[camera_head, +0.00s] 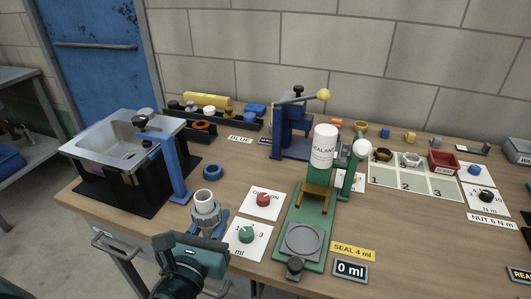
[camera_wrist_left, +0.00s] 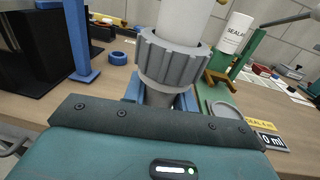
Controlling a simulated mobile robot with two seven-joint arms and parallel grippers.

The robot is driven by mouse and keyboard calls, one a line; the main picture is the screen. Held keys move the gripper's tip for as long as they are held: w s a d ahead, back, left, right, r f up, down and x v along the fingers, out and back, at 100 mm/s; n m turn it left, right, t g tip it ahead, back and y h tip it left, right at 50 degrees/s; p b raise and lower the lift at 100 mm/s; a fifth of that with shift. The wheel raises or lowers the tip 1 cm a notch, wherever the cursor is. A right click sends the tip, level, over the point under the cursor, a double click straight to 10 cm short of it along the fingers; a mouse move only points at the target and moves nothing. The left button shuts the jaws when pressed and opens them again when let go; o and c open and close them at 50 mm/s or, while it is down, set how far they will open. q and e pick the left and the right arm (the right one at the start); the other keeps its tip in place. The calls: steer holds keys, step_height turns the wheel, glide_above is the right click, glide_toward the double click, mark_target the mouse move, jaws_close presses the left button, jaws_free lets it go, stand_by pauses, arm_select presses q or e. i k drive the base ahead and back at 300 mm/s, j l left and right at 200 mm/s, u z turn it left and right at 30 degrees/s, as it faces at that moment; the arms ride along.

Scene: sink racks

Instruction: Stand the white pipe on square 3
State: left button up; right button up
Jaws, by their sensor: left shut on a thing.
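The white pipe (camera_head: 205,196) stands upright with a grey ribbed nut (camera_head: 207,213) around its lower part. My left gripper (camera_head: 206,231) is shut on this pipe assembly, near the front of the bench; the fingers are partly hidden. In the left wrist view the white pipe (camera_wrist_left: 186,20) rises out of the grey nut (camera_wrist_left: 172,62), just beyond the gripper (camera_wrist_left: 160,95). Square 3 (camera_head: 441,187) is the right one of three pale numbered squares at the right of the bench. My right gripper is not in view.
A green stand (camera_head: 287,250) with a white sealant bottle (camera_head: 324,147) stands between the pipe and the squares. A red tray (camera_head: 443,162) and two ring-like parts sit along the squares' back edge. A sink (camera_head: 110,140) and blue post (camera_head: 172,165) are at left.

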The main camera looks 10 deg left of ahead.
mark_target(445, 188)
steer(key=k+l+z, duration=0.15)
steer(key=l, duration=0.5)
steer(key=k+l+z, duration=0.15)
steer(key=l, duration=0.5)
steer(key=l+z, duration=0.1)
steer(key=l, duration=0.6)
steer(key=l+z, duration=0.1)
steer(key=l, duration=0.3)
steer(key=i+l, duration=0.1)
steer(key=l, duration=0.25)
steer(key=i+j+z, duration=0.1)
steer(key=i+j, duration=0.15)
steer(key=i, duration=0.25)
